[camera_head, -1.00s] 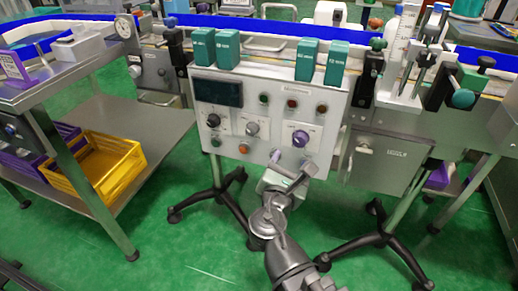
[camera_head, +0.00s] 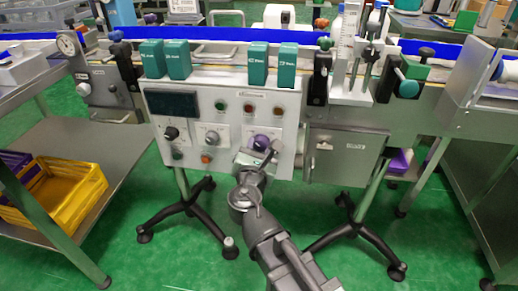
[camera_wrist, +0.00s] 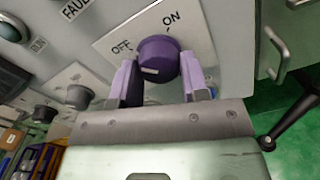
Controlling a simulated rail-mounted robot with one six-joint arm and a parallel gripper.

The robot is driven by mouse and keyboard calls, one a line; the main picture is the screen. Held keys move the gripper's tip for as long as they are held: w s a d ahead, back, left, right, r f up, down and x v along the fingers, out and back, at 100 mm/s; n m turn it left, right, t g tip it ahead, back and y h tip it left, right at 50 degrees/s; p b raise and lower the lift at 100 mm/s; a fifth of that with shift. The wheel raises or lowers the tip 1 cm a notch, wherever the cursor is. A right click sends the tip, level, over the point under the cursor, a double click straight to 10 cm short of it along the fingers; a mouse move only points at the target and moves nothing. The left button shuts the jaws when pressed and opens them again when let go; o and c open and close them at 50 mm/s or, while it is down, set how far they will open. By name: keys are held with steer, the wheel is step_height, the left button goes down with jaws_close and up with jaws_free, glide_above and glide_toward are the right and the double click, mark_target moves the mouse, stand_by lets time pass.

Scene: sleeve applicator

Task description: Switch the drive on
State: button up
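The control panel (camera_head: 290,108) carries a purple rotary knob (camera_head: 261,142) at its lower right. In the wrist view the knob (camera_wrist: 158,58) sits on a white plate marked OFF at its left and ON at its upper right. A white mark shows on the knob's lower edge. My gripper (camera_wrist: 159,72) has purple fingers, one on each side of the knob, with narrow gaps visible. It looks open; contact with the knob is not clear. In the head view my gripper (camera_head: 257,158) is just below the knob and partly overlaps it.
A grey knob (camera_head: 211,138) and a black knob (camera_head: 171,132) are left of the purple one. Indicator buttons (camera_head: 248,108) sit above. Teal blocks (camera_head: 258,63) stand on the panel's top edge. A grey box (camera_head: 345,158) is at the right. Floor stands (camera_head: 355,235) are below.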

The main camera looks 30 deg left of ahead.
steer(key=shift+c, duration=0.5)
steer(key=shift+m, duration=0.3)
steer(key=m, duration=0.8)
steer(key=shift+a+r, duration=0.1)
steer(key=m, duration=0.4)
steer(key=shift+r, duration=0.1)
steer(key=m, duration=0.5)
steer(key=shift+m, duration=0.3)
steer(key=o, duration=0.9)
steer(key=shift+s, duration=0.1)
